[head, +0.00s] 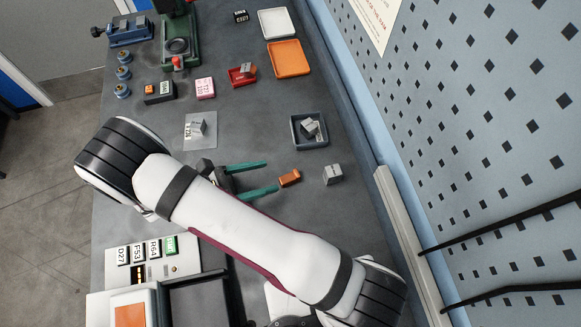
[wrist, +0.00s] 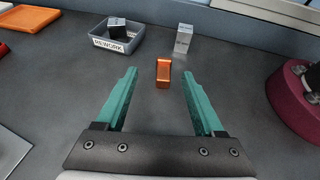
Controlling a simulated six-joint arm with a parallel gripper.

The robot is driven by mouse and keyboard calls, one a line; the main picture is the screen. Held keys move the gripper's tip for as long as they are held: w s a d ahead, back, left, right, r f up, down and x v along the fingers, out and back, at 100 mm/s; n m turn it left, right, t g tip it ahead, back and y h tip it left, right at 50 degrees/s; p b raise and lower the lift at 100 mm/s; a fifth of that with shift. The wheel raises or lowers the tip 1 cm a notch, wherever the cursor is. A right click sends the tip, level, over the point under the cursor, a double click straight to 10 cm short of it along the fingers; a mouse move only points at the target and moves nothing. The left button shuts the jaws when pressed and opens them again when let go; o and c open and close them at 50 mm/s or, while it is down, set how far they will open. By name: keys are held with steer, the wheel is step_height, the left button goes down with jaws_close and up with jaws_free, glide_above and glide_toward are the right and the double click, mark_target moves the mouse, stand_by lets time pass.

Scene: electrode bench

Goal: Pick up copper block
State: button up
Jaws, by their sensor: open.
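The copper block (head: 290,178) is a small orange-brown metallic piece on the dark grey bench. In the wrist view the copper block (wrist: 163,74) lies ahead of my gripper (wrist: 159,92), roughly centred between its two teal fingers and just beyond or level with their tips. In the head view my gripper (head: 270,178) is open, with the fingertips pointing right toward the block. Nothing is between the fingers. I cannot tell the exact height of the fingers above the bench.
A grey metal block (head: 333,174) stands close to the right of the copper block. A dark tray (head: 296,143) labelled REWORK in the wrist view holds a grey piece. An orange tray (head: 289,58) and a white tray (head: 278,23) lie farther back. Bare bench surrounds the copper block.

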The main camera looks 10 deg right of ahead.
mark_target(297, 173)
steer(key=x, duration=0.9)
steer(key=shift+s+d+f, duration=0.2)
steer(key=shift+s+d, duration=0.15)
jaws_close()
